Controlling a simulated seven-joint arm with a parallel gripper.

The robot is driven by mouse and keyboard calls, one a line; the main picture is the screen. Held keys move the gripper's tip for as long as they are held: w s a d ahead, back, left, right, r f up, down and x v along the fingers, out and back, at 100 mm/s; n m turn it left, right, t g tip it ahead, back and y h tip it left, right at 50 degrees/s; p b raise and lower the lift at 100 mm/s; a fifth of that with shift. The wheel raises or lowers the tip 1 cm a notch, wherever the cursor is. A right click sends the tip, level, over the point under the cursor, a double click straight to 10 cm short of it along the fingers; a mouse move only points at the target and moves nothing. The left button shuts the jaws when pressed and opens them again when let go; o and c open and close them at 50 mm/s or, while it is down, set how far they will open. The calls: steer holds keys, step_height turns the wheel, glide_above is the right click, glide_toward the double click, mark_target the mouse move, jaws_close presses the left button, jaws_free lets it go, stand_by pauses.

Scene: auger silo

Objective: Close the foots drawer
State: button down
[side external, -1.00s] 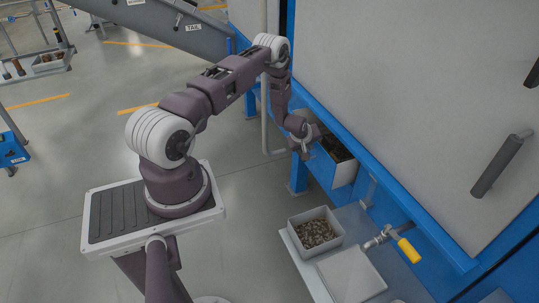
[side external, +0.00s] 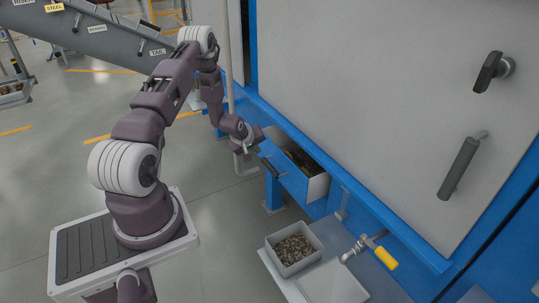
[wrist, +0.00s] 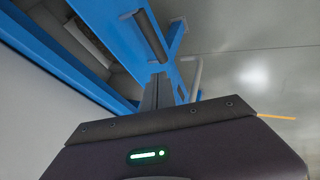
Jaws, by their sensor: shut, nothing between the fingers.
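The foots drawer (side external: 291,186) stands pulled out from the blue frame under the big grey panel. It has a blue front with a dark bar handle (side external: 270,171) and dark contents inside. In the wrist view the handle (wrist: 150,35) runs along the blue drawer front (wrist: 172,62), beyond my fingertips. My gripper (side external: 250,150) is beside the drawer's front, at its upper left in the side view. Its fingers (wrist: 158,88) are shut with nothing between them. Whether the fingertips touch the drawer front cannot be told.
A grey bin of brown pieces (side external: 293,248) stands on a low shelf in front of the machine, near a yellow-handled valve (side external: 374,252). A blue leg (side external: 272,190) stands below the drawer. The floor left of the drawer is open.

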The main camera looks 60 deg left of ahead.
glide_toward(274, 156)
steer(key=f, duration=0.1)
steer(key=s+a+f, duration=0.1)
steer(key=f, duration=0.1)
steer(key=a+f, duration=0.1)
steer(key=shift+s+f, duration=0.15)
steer(key=shift+s, duration=0.2)
steer(key=w, duration=0.2)
steer(key=shift+w, duration=0.95)
steer(key=shift+w, duration=0.1)
steer(key=w, duration=0.4)
steer(key=shift+w+r, duration=0.2)
steer(key=shift+w, duration=0.15)
